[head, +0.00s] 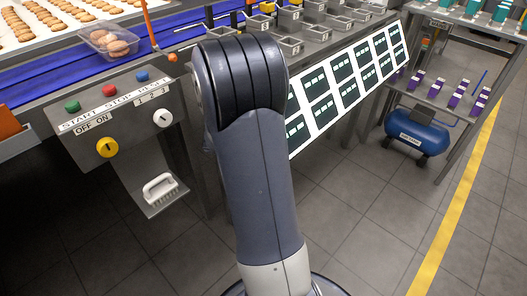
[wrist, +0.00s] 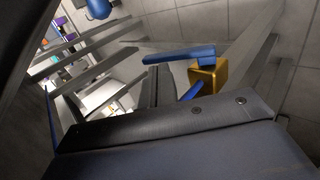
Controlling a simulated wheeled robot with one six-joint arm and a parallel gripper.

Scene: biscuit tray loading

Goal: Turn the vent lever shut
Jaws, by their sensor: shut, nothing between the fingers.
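The vent lever, a blue handle (wrist: 178,55), shows in the wrist view at the upper middle. It reaches left from a brass-coloured valve body (wrist: 208,74); a second short blue piece shows below it. My gripper (wrist: 160,72) is a dark shape low in the wrist view, with narrow fingers together and empty. Their tips appear just below the lever's left end; I cannot tell whether they touch it. The head view shows neither the lever nor my gripper; my arm fills its middle.
In the head view a control box (head: 118,104) with buttons and knobs stands left, above a shelf with a white-handled brush (head: 160,187). A row of screens (head: 350,88) runs right of my arm. A blue tank (head: 416,132) sits under the right table. The tiled floor (head: 375,205) is clear.

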